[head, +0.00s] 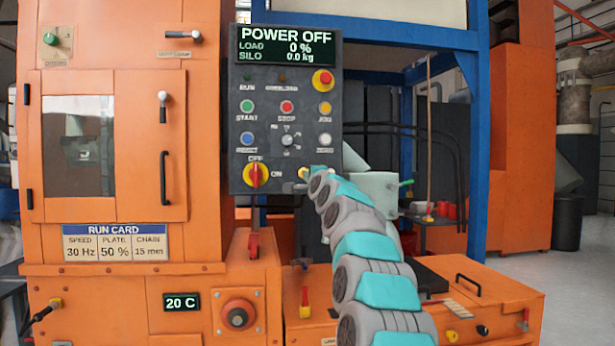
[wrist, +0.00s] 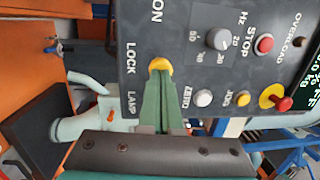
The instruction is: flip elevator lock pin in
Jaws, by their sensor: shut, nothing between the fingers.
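The lock pin's yellow knob (wrist: 160,65) is on the dark control panel beside the LOCK label in the wrist view. A small yellow part also shows there in the head view (head: 303,173), near the panel's lower right corner. My gripper (wrist: 160,76) is shut and empty, its green fingers together. Its tips are right at the yellow knob and cover part of it; I cannot tell whether they touch. In the head view my arm reaches up to this corner and hides the labels there.
The panel (head: 310,135) carries buttons, a dial and a red-yellow rotary switch (head: 256,176) left of the knob. Its display (head: 288,46) reads POWER OFF. An orange cabinet (head: 120,110) stands left, a blue frame post (head: 478,150) right. A pale pipe (wrist: 75,125) shows below the panel.

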